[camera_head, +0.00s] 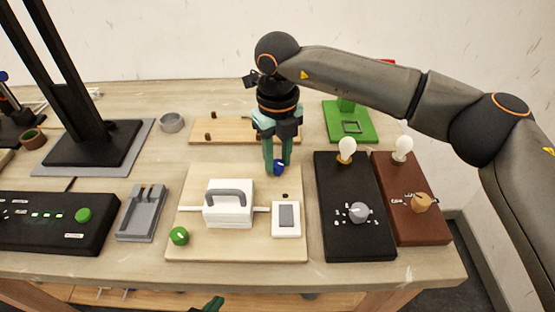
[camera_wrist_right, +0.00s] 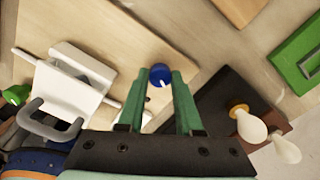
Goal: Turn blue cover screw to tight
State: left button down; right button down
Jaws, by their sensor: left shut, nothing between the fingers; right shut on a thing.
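The blue cover screw (camera_head: 279,168) is a small round blue knob with a pale mark on its top, at the far right part of the pale wooden board (camera_head: 190,208). My right gripper (camera_head: 277,172) points down at it, its green fingers shut on its sides. In the right wrist view the blue screw (camera_wrist_right: 160,75) sits between the fingertips (camera_wrist_right: 161,79). The white cover (camera_head: 228,210) with a grey handle stands on the board. A green screw (camera_head: 179,236) is at its near left. Only a green tip of my left gripper (camera_head: 211,304) shows at the bottom edge; it is shut and empty.
A white switch (camera_head: 286,219) is beside the cover. A black box (camera_head: 345,180) and a brown box (camera_head: 392,175) with bulbs and knobs stand to the right. A grey holder (camera_head: 142,213) and black panel (camera_head: 50,222) are left. A green frame (camera_head: 350,124) lies behind.

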aim_at(278, 164)
jog(key=shift+m+b, duration=0.35)
jog(key=shift+m, duration=1.25)
jog(key=c, duration=0.6)
grip_release()
jog(key=shift+r, duration=0.1)
notch_tip(278, 164, up, 12)
jog(key=shift+r, duration=0.2)
jog(key=shift+s, duration=0.1)
